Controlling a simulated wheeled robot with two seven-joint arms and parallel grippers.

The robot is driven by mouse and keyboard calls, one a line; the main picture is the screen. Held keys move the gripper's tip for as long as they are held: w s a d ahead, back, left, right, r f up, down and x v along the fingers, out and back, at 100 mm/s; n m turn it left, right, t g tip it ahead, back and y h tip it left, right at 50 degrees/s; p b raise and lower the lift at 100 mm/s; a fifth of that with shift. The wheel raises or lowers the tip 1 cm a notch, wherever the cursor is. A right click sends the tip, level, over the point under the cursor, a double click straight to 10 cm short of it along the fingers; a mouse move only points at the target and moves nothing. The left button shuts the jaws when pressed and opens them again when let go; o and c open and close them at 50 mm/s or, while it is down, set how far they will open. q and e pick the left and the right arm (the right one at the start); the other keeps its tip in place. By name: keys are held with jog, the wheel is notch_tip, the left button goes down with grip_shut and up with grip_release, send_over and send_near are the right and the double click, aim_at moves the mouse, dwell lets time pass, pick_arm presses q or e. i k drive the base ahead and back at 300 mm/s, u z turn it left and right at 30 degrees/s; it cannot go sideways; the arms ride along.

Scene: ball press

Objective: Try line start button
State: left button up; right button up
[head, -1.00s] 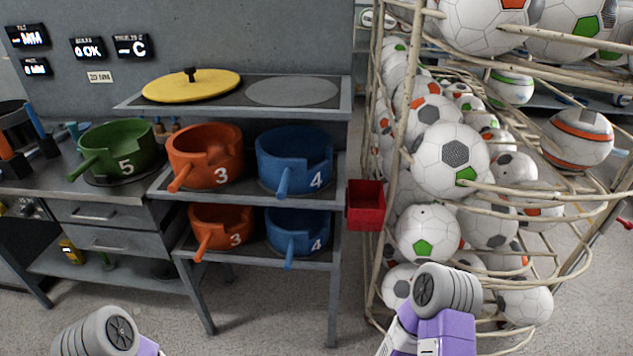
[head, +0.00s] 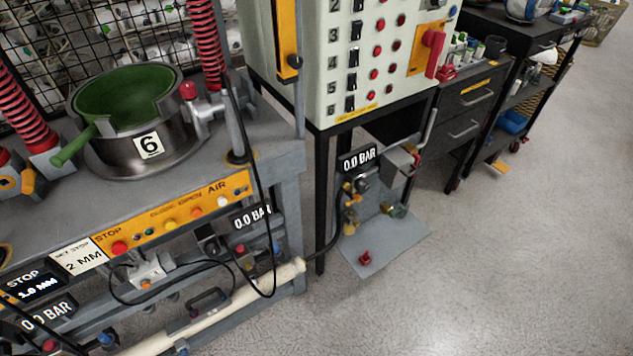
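A pale control cabinet (head: 320,70) stands at top centre on black legs. It has numbered rows of black switches (head: 354,56) and red buttons (head: 374,74). A red handle (head: 434,52) sits on a yellow plate at its right side. An orange button strip (head: 155,226) on the front of the press bench reads STOP, CLOSE, OPEN, AIR. I cannot read any label saying line start. Neither gripper is in view.
A metal pot marked 6 (head: 148,147), green inside, sits on the press bench between red springs (head: 209,45). A grey floor plate with valves (head: 385,240) stands below the cabinet. Black drawers (head: 470,105) are beyond. The floor at right is clear.

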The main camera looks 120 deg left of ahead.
aim_at(170, 224)
jog(key=u, duration=5.2)
